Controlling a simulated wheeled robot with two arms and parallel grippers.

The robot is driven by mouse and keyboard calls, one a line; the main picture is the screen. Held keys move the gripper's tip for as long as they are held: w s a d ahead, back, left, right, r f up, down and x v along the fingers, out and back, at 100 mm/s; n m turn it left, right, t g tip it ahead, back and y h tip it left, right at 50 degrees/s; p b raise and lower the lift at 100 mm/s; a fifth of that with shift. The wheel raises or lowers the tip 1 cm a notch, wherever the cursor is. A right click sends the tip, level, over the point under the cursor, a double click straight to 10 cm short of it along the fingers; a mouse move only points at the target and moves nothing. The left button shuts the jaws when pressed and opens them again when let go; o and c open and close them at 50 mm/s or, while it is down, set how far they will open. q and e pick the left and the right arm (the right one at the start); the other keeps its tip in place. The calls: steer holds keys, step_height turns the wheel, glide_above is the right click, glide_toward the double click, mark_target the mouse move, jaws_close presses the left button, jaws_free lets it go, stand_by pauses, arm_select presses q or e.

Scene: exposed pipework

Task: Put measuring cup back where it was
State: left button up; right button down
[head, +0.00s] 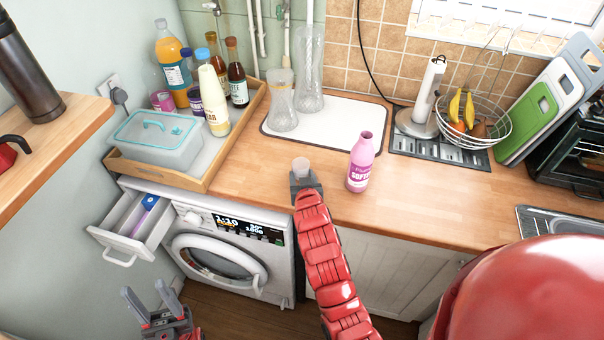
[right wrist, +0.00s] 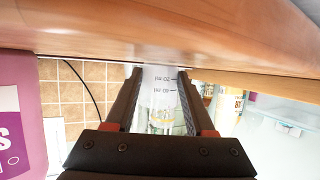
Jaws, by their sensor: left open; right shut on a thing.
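The measuring cup (head: 301,167) is small and clear. My right gripper (head: 305,183) is shut on it near the counter's front edge, left of the pink softener bottle (head: 360,168). In the right wrist view the cup (right wrist: 163,95) sits between the two fingers, with ml marks on its see-through wall. I cannot tell whether it touches the counter. The softener bottle stands upright without a visible cap; part of it shows at the left of the right wrist view (right wrist: 22,130). My left gripper (head: 149,305) is open and empty, low in front of the washing machine.
The washing machine (head: 217,251) has its detergent drawer (head: 122,245) pulled out. A wooden tray (head: 233,143) with bottles and a lidded box stands at the left. Glass vases stand on a white mat (head: 345,125) behind.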

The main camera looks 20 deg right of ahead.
steer(key=shift+f, duration=0.1)
steer(key=shift+c, duration=1.3)
jaws_free()
